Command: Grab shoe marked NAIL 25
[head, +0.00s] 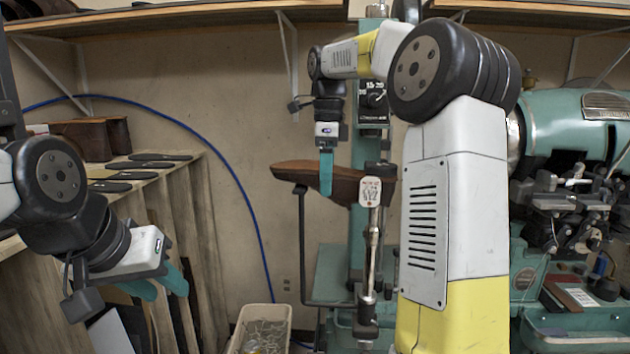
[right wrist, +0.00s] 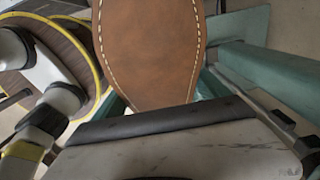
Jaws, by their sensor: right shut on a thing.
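My left gripper (head: 162,287) is open and empty at the lower left, in front of the wooden rack.
The wooden rack (head: 185,200) at left carries several dark soles (head: 150,157) and a brown leather item (head: 90,138). A pale bin (head: 237,340) stands on the floor. The teal machine (head: 560,110) fills the right. A blue hose (head: 245,185) runs along the wall.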

